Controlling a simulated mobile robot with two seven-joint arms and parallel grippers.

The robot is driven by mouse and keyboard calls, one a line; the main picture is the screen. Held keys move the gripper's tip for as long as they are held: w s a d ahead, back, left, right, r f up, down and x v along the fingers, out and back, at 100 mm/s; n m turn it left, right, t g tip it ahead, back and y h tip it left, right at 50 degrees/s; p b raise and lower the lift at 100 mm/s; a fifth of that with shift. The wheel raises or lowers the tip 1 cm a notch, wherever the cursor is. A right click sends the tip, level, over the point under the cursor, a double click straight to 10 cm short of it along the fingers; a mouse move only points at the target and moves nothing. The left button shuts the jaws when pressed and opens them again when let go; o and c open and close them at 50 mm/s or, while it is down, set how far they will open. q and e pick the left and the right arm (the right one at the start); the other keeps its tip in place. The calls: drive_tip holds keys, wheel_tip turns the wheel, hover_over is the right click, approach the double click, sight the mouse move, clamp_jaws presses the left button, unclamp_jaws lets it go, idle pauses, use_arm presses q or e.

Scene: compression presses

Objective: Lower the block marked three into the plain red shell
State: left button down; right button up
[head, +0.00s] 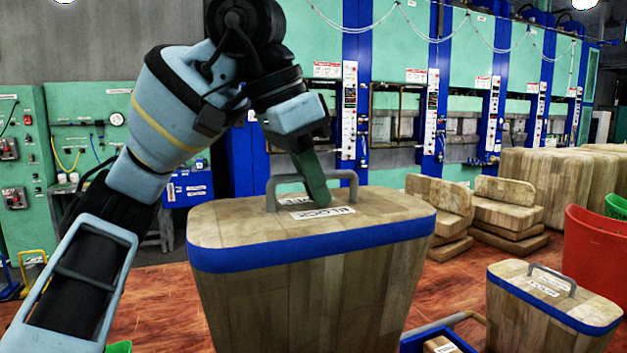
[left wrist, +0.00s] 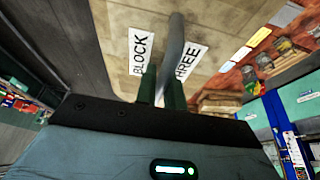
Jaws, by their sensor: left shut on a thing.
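A large wooden block (head: 320,300) with a blue band and a grey handle (head: 352,180) fills the middle of the head view. My left gripper (head: 316,192) is shut on that handle from above. In the left wrist view, the block's top (left wrist: 105,60) carries labels reading BLOCK (left wrist: 140,52) and THREE (left wrist: 188,62), either side of the handle. The block looks upright; its bottom is out of frame, so I cannot tell what is under it. A red shell-like container (head: 592,262) stands at the right edge, partly cut off. My right gripper is not in view.
A smaller-looking wooden block (head: 540,325) with a blue band and handle stands at lower right. A blue-edged container (head: 462,332) is beside it. Wooden slabs (head: 505,212) are stacked behind. Blue and green presses (head: 400,60) line the back. Some reddish floor (head: 480,270) is clear.

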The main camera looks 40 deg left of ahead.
use_arm(q)
drive_tip(key=shift+s+r, duration=0.1)
drive_tip(key=shift+f, duration=0.7)
